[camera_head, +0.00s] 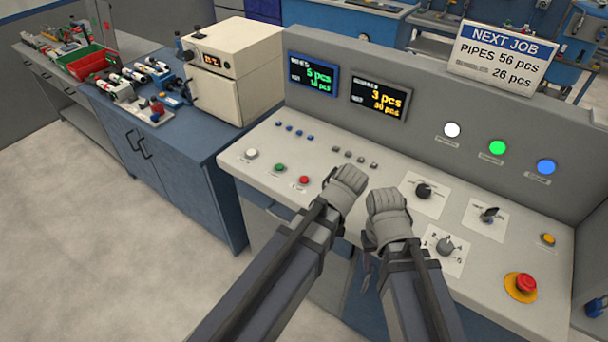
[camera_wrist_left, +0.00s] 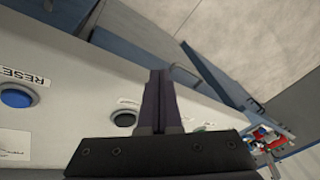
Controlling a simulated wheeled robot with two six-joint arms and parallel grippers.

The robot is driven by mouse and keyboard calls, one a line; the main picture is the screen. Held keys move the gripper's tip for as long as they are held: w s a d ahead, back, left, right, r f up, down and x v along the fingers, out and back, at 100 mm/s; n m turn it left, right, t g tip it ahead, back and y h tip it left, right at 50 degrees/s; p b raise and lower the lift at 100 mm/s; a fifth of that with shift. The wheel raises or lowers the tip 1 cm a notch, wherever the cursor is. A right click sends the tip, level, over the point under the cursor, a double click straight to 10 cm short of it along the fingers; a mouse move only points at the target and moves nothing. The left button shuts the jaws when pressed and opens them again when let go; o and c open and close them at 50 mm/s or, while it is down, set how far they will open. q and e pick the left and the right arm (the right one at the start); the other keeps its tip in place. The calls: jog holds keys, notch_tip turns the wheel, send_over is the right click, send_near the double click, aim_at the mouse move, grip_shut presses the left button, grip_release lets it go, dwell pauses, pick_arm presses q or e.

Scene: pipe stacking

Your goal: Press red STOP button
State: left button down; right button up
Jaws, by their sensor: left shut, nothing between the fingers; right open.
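A small red button (camera_head: 303,180) sits on the sloped console panel, left of my grippers in the head view; its label is too small to read. A larger red mushroom button (camera_head: 525,283) on a yellow ring sits at the panel's right. My left gripper (camera_head: 347,180) is over the panel, right of the small red button. Its fingers (camera_wrist_left: 158,98) are shut and empty in the left wrist view. My right gripper (camera_head: 388,208) is open, beside the left one. The left wrist view shows a blue button (camera_wrist_left: 16,97) labelled RESET and a dark button (camera_wrist_left: 124,118); no red button is clear there.
A white button (camera_head: 252,153) and a green button (camera_head: 280,168) lie left of the small red one. Knobs (camera_head: 424,190) and a yellow button (camera_head: 548,239) are on the right. Two displays (camera_head: 313,75) and indicator lamps (camera_head: 497,147) are on the console's upright back.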

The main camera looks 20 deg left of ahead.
aim_at(307, 181)
pick_arm(q)
jog(key=w+a+r+n, duration=0.1)
jog(key=w+r+n, duration=0.1)
jog(key=w, duration=0.1)
jog(key=w+a+r+n+t+y+p, duration=0.1)
jog(key=w+a+r+n, duration=0.1)
jog(key=w+n, duration=0.1)
jog(key=w+a+r+n+t+y+p, duration=0.1)
jog(key=w+r+n, duration=0.1)
jog(key=w+n, duration=0.1)
jog(key=shift+w+a, duration=0.1)
jog(key=shift+a, duration=0.2)
jog(key=w+a+r+n+t+y+p, duration=0.1)
jog(key=w+a+r+n+y+p, duration=0.1)
jog(key=w+n, duration=0.4)
notch_tip(307, 181, up, 3)
jog(key=shift+a+f+n+t, duration=0.2)
jog(key=shift+a+n+t, duration=0.2)
jog(key=shift+a+n, duration=0.3)
jog(key=shift+a+f, duration=0.1)
notch_tip(307, 181, down, 9)
jog(key=b, duration=0.8)
jog(key=shift+b, duration=0.35)
jog(key=shift+f+b, duration=0.25)
jog(key=shift+b, duration=0.15)
